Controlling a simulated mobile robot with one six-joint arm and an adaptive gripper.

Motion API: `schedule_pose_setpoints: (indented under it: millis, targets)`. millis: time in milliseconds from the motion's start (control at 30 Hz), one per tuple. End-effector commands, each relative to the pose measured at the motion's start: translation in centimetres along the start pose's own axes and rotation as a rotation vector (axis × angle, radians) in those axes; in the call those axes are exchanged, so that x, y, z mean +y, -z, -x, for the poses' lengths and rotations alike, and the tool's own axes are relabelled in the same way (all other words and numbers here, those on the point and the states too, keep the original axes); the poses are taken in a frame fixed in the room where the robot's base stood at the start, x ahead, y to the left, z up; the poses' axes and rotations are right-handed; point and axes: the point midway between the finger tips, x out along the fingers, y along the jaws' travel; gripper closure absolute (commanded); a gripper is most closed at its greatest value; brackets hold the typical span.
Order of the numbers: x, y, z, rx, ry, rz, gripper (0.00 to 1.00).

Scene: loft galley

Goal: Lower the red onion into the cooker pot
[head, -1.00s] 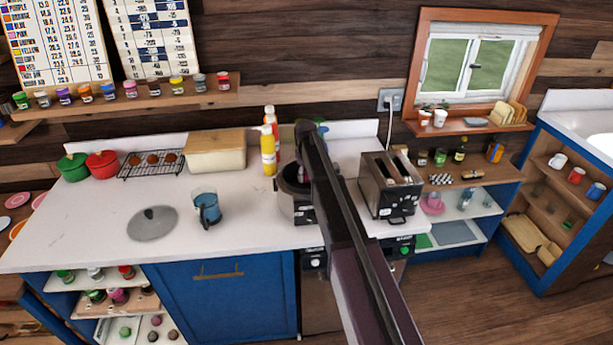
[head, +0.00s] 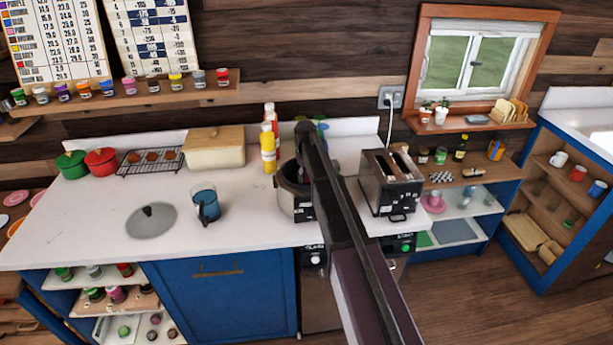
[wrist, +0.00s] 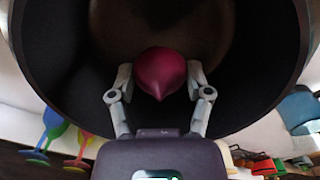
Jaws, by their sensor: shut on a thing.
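The red onion (wrist: 160,74) is dark magenta with its pointed tip toward the camera in the wrist view. My gripper (wrist: 160,82) is shut on it, one finger on each side. Beyond and around the onion is the dark, round inside of the cooker pot (wrist: 250,62). The onion appears within the pot's opening; how far it is above the bottom I cannot tell. In the head view the cooker pot (head: 292,190) stands on the counter, partly behind my arm, which hides the onion and my gripper.
A toaster (head: 390,182) stands close to the right of the pot. Sauce bottles (head: 268,150) stand behind it. A blue jug (head: 206,204) and a grey lid (head: 151,221) lie to the left on the white counter (head: 95,215). Coloured goblets (wrist: 52,128) show in the wrist view.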

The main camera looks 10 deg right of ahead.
Motion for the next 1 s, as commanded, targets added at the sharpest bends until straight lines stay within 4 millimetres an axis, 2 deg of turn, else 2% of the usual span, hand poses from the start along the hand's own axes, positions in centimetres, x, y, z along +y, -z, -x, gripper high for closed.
schedule_pose_setpoints:
  millis: [1000]
  targets:
    - [-0.02,0.0,-0.77,0.0,0.0,0.0,0.83]
